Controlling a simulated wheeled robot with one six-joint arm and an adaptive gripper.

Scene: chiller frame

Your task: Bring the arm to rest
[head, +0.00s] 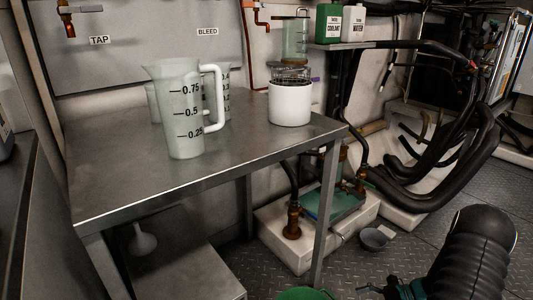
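My gripper cannot be made out in the head view, the only view given. A large black ribbed shape (472,255) with a rounded end rises at the bottom right. I cannot tell whether it is part of my arm. On the steel table (130,185) stand a clear measuring jug (182,110) marked 0.25 to 0.75, more jugs partly hidden behind it, and a white round container (290,103) with a wire-like piece on top.
Thick black hoses (440,170) fill the right. A grey bowl (375,238) lies on the floor. A green rim (305,293) shows at the bottom.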

